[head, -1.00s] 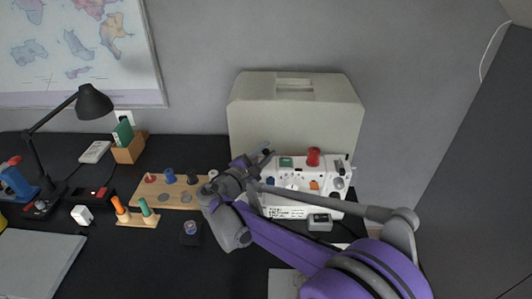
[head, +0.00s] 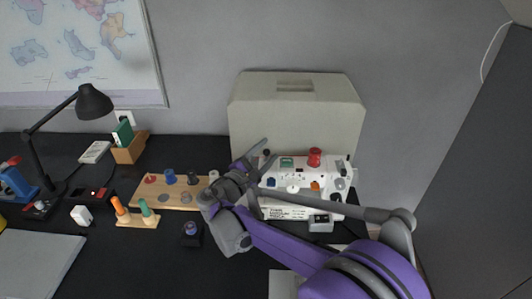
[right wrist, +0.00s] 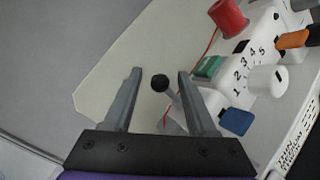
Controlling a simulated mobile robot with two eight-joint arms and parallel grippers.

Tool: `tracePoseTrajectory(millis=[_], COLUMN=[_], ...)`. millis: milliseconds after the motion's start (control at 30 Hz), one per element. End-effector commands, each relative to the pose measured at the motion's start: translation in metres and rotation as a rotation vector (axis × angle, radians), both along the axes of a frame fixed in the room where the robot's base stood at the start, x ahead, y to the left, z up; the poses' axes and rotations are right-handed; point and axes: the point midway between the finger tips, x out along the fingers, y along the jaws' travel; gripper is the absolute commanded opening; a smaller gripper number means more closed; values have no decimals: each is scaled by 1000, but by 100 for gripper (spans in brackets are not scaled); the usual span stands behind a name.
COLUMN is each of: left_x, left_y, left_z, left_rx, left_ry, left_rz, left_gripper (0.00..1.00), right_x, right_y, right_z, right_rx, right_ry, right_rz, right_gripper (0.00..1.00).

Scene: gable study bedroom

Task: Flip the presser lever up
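The white sewing machine (head: 305,177) stands at the back of the black desk. A lever with a round black knob (right wrist: 160,84) sticks out near its left end, and I take it for the presser lever. In the right wrist view the knob shows between the two fingers of my right gripper (right wrist: 160,74), which are apart and have clear gaps on both sides of it. In the head view the right gripper (head: 252,153) is at the machine's left end, partly hiding it. The knob (head: 267,153) shows just beyond the fingers. My left gripper is out of view.
A large beige case (head: 295,105) stands behind the machine. A red spool (head: 314,157) is on top. Bare desk is at the front centre.

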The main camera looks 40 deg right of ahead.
Motion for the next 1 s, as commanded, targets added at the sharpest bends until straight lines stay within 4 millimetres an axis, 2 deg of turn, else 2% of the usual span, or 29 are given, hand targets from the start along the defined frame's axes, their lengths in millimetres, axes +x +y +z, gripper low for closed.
tracePoseTrajectory(millis=[167,267,600,700,833,1000], left_x=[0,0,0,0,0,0], left_y=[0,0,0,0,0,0], left_z=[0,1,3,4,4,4], left_rx=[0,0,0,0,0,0], left_ry=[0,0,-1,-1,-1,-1], left_rz=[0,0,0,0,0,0], left_gripper=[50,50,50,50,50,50], right_x=[-1,-4,-25,-30,-34,-36], right_y=[2,12,75,89,99,103], right_z=[0,0,-2,-3,-3,-3], right_rx=[-1,1,1,1,0,0], right_ry=[0,0,-1,-1,-1,0], right_rz=[-1,1,4,4,1,0], right_gripper=[57,57,57,57,57,57])
